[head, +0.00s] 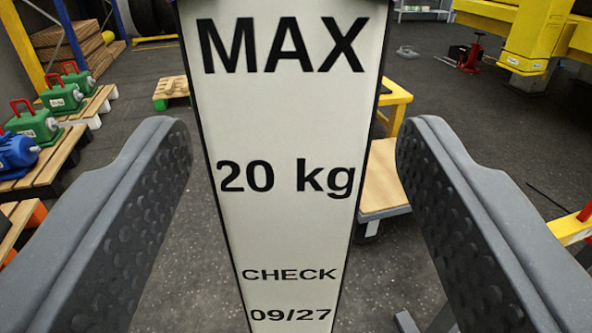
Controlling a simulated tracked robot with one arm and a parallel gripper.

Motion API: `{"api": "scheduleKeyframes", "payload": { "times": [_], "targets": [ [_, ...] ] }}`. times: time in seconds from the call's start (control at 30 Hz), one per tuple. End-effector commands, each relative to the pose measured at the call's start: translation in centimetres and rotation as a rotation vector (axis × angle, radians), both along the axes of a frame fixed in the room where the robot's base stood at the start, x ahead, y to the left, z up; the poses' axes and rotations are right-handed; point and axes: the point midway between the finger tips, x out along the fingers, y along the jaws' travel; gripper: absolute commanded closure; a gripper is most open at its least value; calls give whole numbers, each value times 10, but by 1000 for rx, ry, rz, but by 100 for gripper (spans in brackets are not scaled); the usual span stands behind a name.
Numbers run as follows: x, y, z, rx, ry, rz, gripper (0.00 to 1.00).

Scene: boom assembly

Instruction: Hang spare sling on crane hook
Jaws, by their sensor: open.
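My gripper (293,140) is open, with one dark grey padded finger on each side of the picture. A long white plate (285,130) with dark edges stands in the gap between the fingers, with visible space on both sides. It reads MAX 20 kg, CHECK 09/27 and narrows towards the bottom. I cannot tell what the plate belongs to. I cannot make out a sling or a crane hook, and the plate and fingers hide part of the scene.
Green machines (35,122) and a blue one (15,150) sit on pallets at the left. A yellow-framed trolley (385,180) stands behind the plate. A large yellow structure (535,40) and a red jack (471,55) are at the upper right.

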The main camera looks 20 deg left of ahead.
Motion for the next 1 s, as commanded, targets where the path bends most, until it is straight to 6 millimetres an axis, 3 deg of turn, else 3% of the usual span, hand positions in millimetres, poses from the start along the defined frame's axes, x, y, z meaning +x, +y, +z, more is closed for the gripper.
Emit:
{"api": "scheduleKeyframes", "payload": {
  "times": [0.4,0.6,0.83,1.0],
  "targets": [
    [-72,-29,-4,-3,1,-2,42],
    [-95,-38,-4,-2,2,-2,42],
    [-103,-40,-4,-2,-1,-1,42],
    [-93,-43,11,-49,-10,-32,42]
  ]
}}
